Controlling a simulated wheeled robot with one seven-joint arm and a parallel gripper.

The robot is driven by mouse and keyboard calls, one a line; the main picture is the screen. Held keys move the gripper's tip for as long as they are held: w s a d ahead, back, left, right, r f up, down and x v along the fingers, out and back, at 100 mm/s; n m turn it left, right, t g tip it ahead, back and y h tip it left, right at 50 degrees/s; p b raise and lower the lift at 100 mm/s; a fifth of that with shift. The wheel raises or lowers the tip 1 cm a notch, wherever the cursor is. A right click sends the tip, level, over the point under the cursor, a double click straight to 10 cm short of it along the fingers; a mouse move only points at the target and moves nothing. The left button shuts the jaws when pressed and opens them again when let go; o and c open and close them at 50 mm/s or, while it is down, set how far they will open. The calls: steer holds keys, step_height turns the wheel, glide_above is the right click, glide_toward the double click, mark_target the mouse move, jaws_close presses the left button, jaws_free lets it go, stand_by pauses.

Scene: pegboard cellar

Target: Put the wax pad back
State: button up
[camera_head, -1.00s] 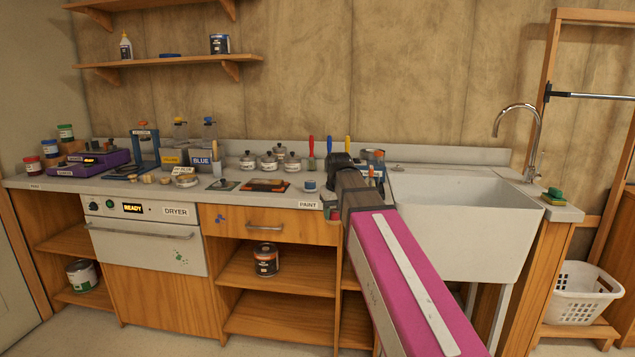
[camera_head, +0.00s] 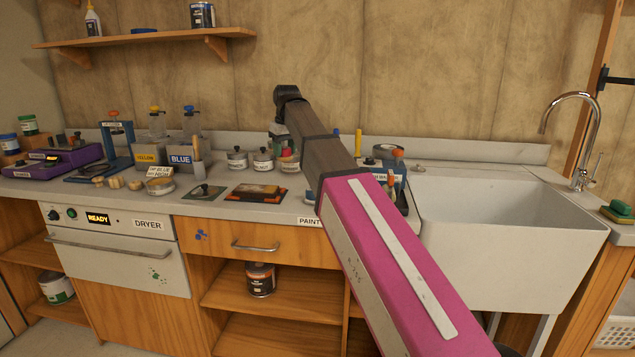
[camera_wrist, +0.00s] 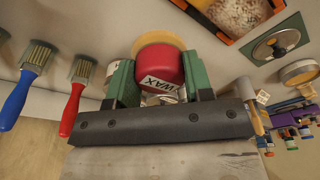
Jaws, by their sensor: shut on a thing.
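The wax pad (camera_wrist: 168,64) has a red round body with a WAX label and a tan disc on its far side. My gripper (camera_wrist: 158,72) is shut on it, with a green finger on each side, in the wrist view. In the head view my gripper (camera_head: 279,131) is over the back of the counter, beside the lidded metal pots (camera_head: 263,161). The wax pad shows there only small, below the fingers (camera_head: 288,159). I cannot tell whether it touches the counter. My arm hides part of the counter near the PAINT label (camera_head: 310,221).
An orange-framed tray (camera_head: 256,192) and a dark plate with a knob (camera_head: 205,192) lie at the counter front. Brushes with blue (camera_wrist: 18,98) and red (camera_wrist: 72,105) handles are close in the wrist view. The sink (camera_head: 490,215) is at right. Yellow and blue tubs (camera_head: 185,152) stand left.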

steer(key=d+f, duration=0.2)
steer(key=d, duration=0.1)
steer(key=w+d+f, duration=0.1)
steer(key=d+f, duration=0.1)
steer(key=d, duration=0.2)
steer(key=d+f, duration=0.2)
steer(key=d, duration=0.2)
steer(key=shift+w+d+f, duration=0.1)
steer(key=shift+w+f, duration=0.05)
steer(key=shift+f, duration=2.25)
steer(key=shift+f, duration=0.15)
steer(key=o, duration=1.1)
steer(key=r, duration=0.4)
steer(key=s+r, duration=0.1)
steer(key=r, duration=0.3)
steer(key=d+r, duration=0.1)
steer(key=r, duration=0.3)
steer(key=shift+s+r, duration=0.15)
steer(key=shift+s, duration=0.1)
